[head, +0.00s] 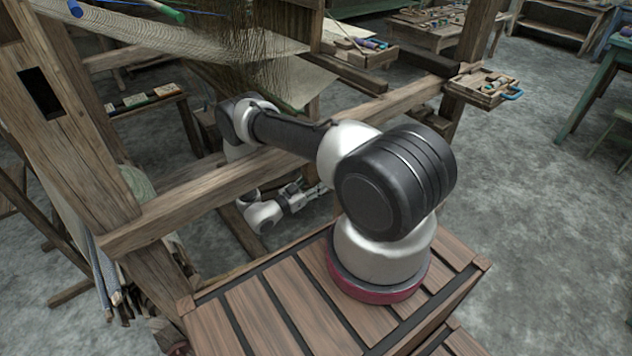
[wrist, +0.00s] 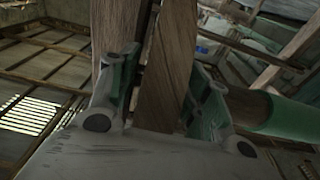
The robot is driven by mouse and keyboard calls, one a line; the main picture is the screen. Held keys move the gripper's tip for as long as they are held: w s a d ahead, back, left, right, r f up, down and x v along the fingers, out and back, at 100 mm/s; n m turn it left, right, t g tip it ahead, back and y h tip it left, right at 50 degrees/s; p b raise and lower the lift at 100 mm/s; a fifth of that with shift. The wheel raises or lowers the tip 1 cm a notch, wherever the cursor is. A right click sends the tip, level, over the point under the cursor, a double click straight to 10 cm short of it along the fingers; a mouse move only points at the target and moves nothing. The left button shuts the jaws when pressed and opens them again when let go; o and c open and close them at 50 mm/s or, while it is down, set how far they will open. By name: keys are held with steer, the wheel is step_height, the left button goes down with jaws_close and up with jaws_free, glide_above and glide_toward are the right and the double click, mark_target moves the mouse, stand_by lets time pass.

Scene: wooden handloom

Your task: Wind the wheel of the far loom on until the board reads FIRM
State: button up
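In the head view the near loom's wooden frame (head: 190,195) crosses the left and middle, with hanging threads (head: 250,45) and pale cloth (head: 295,82) behind. My gripper (head: 314,193) is low behind its crossbar, beyond the slatted top. In the wrist view my gripper (wrist: 160,85) has its two fingers apart. A wooden bar (wrist: 165,65) shows between them; I cannot tell whether they touch it. A green roll (wrist: 288,117) with a wooden core lies right of the right finger. I cannot make out a wheel, or a board with readable words, in either view.
A small tray of tools (head: 482,88) juts out at the crossbar's right end. A bench with coloured pieces (head: 145,101) stands behind the left post. Bundled rods (head: 105,280) lean at lower left. Bare grey floor (head: 540,210) lies open on the right.

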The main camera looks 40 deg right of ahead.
steer(key=a, duration=0.7)
steer(key=shift+s+a+f, duration=0.2)
steer(key=shift+s+f, duration=0.1)
steer(key=shift+f, duration=0.1)
steer(key=w+a+r, duration=0.1)
steer(key=a+r, duration=0.1)
steer(key=r, duration=0.4)
steer(key=w+a+r, duration=0.2)
steer(key=r, duration=0.4)
steer(key=shift+y, duration=0.6)
steer(key=s+d, duration=0.1)
steer(key=d, duration=0.4)
steer(key=s+d, duration=0.1)
steer(key=d, duration=0.1)
steer(key=shift+s+d+r, duration=0.25)
steer(key=shift+s+r, duration=0.1)
steer(key=shift+d, duration=0.65)
